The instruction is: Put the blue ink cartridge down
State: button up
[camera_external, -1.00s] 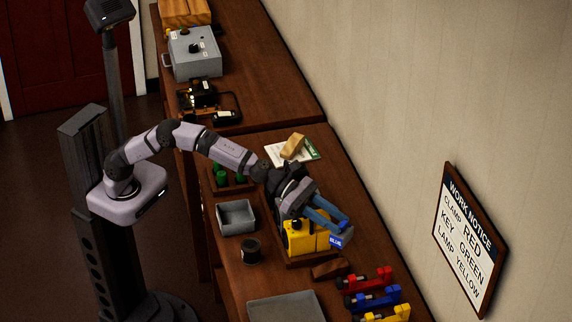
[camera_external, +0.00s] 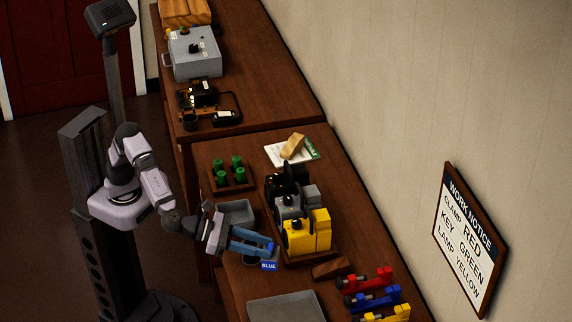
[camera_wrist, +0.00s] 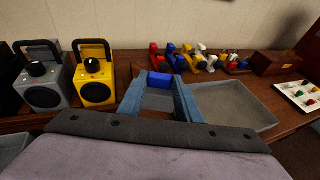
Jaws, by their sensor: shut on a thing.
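My gripper (camera_external: 262,248) is shut on the blue ink cartridge (camera_external: 270,247), a small blue block held between the tips of its long blue-grey fingers. A tag reading BLUE shows just below it in the external view. In the wrist view the cartridge (camera_wrist: 160,79) sits between the fingertips of my gripper (camera_wrist: 160,83). The cartridge's height above the bench is hard to tell.
A large empty grey tray (camera_external: 262,307) lies at the front edge. A small grey bin (camera_external: 238,209) is behind the gripper. Yellow (camera_external: 318,232), grey and black lamp-like units stand right. Red, blue and yellow clamp-like pieces (camera_external: 372,298) lie beyond a brown block (camera_external: 331,268).

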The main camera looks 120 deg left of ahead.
jog(key=shift+f, duration=5)
jog(key=shift+f, duration=0.2)
jog(key=o, duration=1.2)
jog(key=shift+r, duration=0.1)
jog(key=shift+c, duration=0.2)
jog(key=shift+r, duration=0.2)
jog(key=b+v, duration=0.1)
jog(key=v, duration=1.1)
jog(key=shift+b, duration=0.35)
